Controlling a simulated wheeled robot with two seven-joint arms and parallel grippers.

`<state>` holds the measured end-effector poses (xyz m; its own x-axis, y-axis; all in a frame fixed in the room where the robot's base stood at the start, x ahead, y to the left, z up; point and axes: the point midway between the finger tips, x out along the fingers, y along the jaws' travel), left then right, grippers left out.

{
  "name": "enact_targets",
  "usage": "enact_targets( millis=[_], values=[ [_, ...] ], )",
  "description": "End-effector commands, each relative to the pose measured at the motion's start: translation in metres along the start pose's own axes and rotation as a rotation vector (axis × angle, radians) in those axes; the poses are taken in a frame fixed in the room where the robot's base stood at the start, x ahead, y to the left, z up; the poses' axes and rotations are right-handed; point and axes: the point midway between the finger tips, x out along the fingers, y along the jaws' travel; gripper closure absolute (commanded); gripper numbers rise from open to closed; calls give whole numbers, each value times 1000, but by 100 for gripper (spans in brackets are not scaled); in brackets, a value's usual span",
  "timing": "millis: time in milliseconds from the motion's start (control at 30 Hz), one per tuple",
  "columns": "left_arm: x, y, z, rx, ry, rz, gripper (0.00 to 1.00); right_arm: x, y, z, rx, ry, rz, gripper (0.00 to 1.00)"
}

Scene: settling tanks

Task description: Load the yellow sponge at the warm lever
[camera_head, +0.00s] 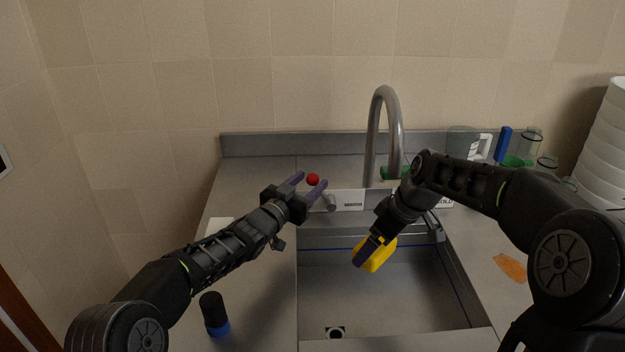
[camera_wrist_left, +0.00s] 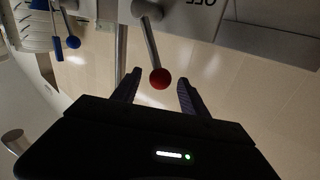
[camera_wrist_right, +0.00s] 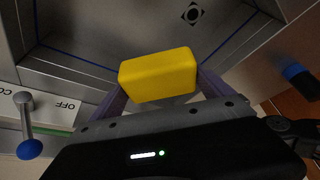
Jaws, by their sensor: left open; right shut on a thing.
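The warm lever's red knob (camera_head: 313,179) stands at the back of the sink, left of the tap. My left gripper (camera_head: 309,184) is open, with one finger on each side of the knob. In the left wrist view the red knob (camera_wrist_left: 160,78) lies between the spread fingertips; I cannot tell whether they touch it. My right gripper (camera_head: 370,252) is shut on the yellow sponge (camera_head: 379,257) and holds it over the sink basin (camera_head: 400,310). The sponge fills the fingers in the right wrist view (camera_wrist_right: 158,75).
A tall tap (camera_head: 371,140) rises behind the basin. The cold lever's blue knob (camera_wrist_right: 29,149) shows in the right wrist view. A dark bottle with a blue base (camera_head: 214,314) stands left. An orange cloth (camera_head: 511,268), glasses (camera_head: 528,146) and stacked white bowls (camera_head: 603,150) are right.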

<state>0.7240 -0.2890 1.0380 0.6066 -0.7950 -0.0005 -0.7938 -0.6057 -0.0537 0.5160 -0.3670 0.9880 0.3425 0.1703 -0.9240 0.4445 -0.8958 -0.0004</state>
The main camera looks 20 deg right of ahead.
Motion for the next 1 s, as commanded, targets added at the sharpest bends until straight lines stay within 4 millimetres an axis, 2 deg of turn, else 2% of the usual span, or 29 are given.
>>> enact_targets(
  millis=[200,600,1000],
  values=[
    [17,0,1,1,-1,-1,48,0,0,0,0,0,0,42],
    [21,0,0,1,-1,-2,48,0,0,0,0,0,0,42],
    [21,0,0,1,-1,-2,80,0,0,0,0,0,0,42]
  ],
)
